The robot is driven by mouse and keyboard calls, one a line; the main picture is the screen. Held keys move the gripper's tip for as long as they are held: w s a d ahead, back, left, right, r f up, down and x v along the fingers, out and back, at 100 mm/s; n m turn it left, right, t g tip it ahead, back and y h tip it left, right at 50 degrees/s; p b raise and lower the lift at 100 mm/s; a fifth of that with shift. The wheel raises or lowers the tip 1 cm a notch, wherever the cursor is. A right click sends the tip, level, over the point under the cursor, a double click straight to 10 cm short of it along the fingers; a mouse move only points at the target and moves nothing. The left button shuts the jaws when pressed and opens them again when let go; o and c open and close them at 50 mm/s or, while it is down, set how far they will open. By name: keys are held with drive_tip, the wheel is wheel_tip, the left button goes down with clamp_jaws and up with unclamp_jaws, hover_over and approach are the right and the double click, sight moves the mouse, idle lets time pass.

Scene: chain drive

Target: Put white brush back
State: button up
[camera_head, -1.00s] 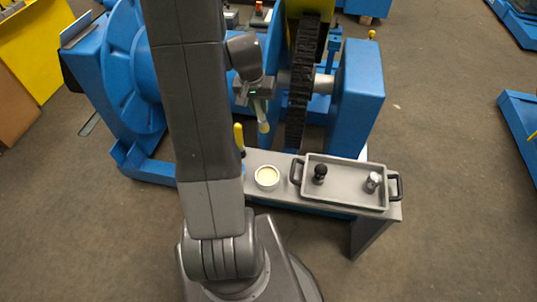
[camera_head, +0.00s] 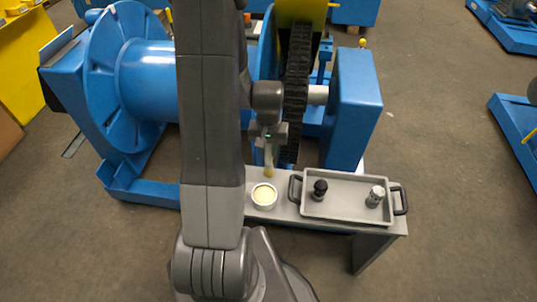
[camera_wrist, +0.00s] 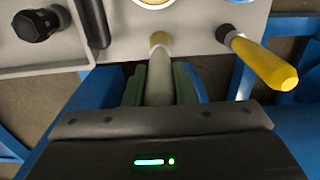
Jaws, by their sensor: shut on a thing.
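My gripper (camera_head: 268,140) is shut on the white brush (camera_head: 268,168), which hangs tip down just behind the round pot (camera_head: 264,196) on the bench. In the wrist view the brush's pale handle (camera_wrist: 160,78) lies between the two fingers, and its yellowish tip points toward the pot's edge (camera_wrist: 155,3). The pot is white-rimmed with cream-yellow contents. The brush tip appears above the bench top, apart from the pot; the exact gap cannot be told.
A grey tray (camera_head: 340,212) with black handles holds a black knob-like part (camera_head: 320,189) and a metal part (camera_head: 375,196), right of the pot. A yellow-handled tool (camera_wrist: 263,64) is beside the brush in the wrist view. The blue chain-drive machine (camera_head: 352,105) stands behind the bench.

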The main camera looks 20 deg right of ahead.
drive_tip(key=shift+f, duration=1.15)
drive_tip(key=shift+f, duration=0.2)
drive_tip(key=o, duration=1)
drive_tip(key=shift+r, duration=0.1)
wheel_tip(320, 180, up, 12)
drive_tip(key=shift+r+p, duration=0.15)
drive_tip(key=shift+p, duration=0.55)
